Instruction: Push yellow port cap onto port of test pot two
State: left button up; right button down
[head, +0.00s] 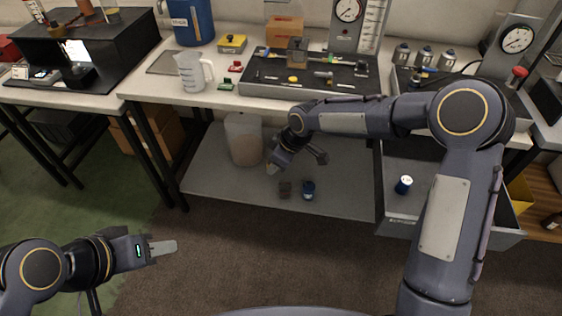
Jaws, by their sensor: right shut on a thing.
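Several silver pots stand at the back right of the bench; one of them is the middle pot (425,57). I cannot read their numbers or make out a port. A small yellow piece (293,79) lies on the dark tray on the bench; I cannot tell whether it is the port cap. My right gripper (272,168) is low in front of the bench, beside the translucent bucket on the lower shelf. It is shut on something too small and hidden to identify. My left gripper (163,248) is over the floor at lower left, seen side-on, away from the bench.
The dark tray (262,87) holds small fittings. A clear jug (194,72) and a yellow box (231,43) stand left of it. The bucket (243,138), a dark block (285,189) and a blue jar (308,190) are on the lower shelf. An open drawer (398,228) juts out at right.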

jog(key=s+d+r+m+t+h, duration=0.2)
jog(key=s+d+r+m, duration=0.4)
jog(key=r, duration=0.4)
jog(key=shift+d+m, duration=0.65)
jog(key=shift+m, duration=0.35)
jog(key=shift+s+r, duration=0.1)
jog(key=w+a+m+h, duration=0.2)
jog(key=w+a+m, duration=0.2)
jog(key=w+a, duration=0.4)
jog(key=shift+a+m+t, duration=0.3)
jog(key=shift+a, duration=0.2)
jog(key=shift+d+f+n+y, duration=0.3)
jog(key=shift+f+n, duration=0.2)
jog(key=shift+n, duration=0.3)
jog(key=s+d+f+n+g+y, duration=0.1)
jog(key=d+f+n+g+y, duration=0.1)
jog(key=f+n, duration=0.2)
jog(key=s+d+f+n+g+y, duration=0.2)
jog(key=f+n, duration=0.3)
jog(key=n, duration=0.6)
jog(key=shift+n, duration=0.3)
